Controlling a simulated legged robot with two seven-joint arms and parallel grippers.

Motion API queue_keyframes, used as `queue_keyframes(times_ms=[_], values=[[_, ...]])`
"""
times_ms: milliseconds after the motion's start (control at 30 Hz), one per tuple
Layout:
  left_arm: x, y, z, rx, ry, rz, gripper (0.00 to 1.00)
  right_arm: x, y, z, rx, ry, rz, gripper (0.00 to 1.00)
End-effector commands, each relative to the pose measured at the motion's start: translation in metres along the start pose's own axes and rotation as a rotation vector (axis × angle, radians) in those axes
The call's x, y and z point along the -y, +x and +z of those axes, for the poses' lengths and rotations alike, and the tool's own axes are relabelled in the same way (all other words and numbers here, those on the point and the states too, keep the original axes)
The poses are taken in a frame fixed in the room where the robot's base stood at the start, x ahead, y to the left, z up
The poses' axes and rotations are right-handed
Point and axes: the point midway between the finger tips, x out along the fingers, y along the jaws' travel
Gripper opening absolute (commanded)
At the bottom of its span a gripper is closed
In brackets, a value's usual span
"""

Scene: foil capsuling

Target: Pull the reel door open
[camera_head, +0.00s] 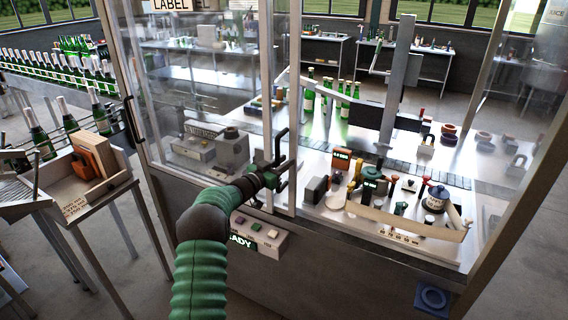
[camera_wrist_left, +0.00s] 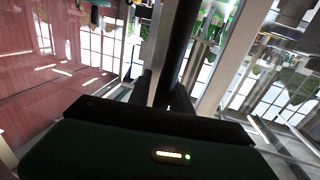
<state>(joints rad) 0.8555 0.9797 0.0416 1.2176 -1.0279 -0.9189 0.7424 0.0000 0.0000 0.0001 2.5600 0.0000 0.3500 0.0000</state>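A clear glass door (camera_head: 205,90) in a metal frame closes the left part of the machine's front. A dark upright handle (camera_head: 278,148) stands at its right edge, by the metal post. My left gripper (camera_head: 284,172) is at this handle, with my green arm reaching up from below. In the left wrist view, a dark bar (camera_wrist_left: 179,45) runs between the two dark fingers (camera_wrist_left: 167,92). I cannot tell whether the fingers press on it. The door looks closed. My right gripper is in neither view.
Another dark handle (camera_head: 132,119) is on the machine's left edge. A control box with buttons (camera_head: 258,233) juts out below the door. A side table with a wooden box (camera_head: 118,165) stands at the left. Green bottles (camera_head: 345,98) stand inside the machine.

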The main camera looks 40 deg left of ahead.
Motion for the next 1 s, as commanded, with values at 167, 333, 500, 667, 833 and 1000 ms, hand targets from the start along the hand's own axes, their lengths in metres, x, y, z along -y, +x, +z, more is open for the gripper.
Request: queue_keyframes(times_ms=[167,333,500,667,833,1000], values=[[0.000,-0.012,0.001,0.000,0.000,-0.001,0.25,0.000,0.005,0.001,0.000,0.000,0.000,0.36],[0.001,-0.055,0.004,0.001,0.000,-0.004,0.25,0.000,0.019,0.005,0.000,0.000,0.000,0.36],[0.002,-0.106,0.004,0.000,0.001,-0.005,0.25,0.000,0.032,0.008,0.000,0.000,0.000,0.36],[0.002,-0.144,0.004,0.001,-0.001,-0.003,0.25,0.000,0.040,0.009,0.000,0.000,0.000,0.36],[0.002,-0.164,0.003,0.001,-0.001,-0.001,0.25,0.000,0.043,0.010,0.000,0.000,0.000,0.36],[0.002,-0.167,0.003,0.002,-0.002,0.000,0.25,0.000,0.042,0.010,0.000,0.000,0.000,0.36]])
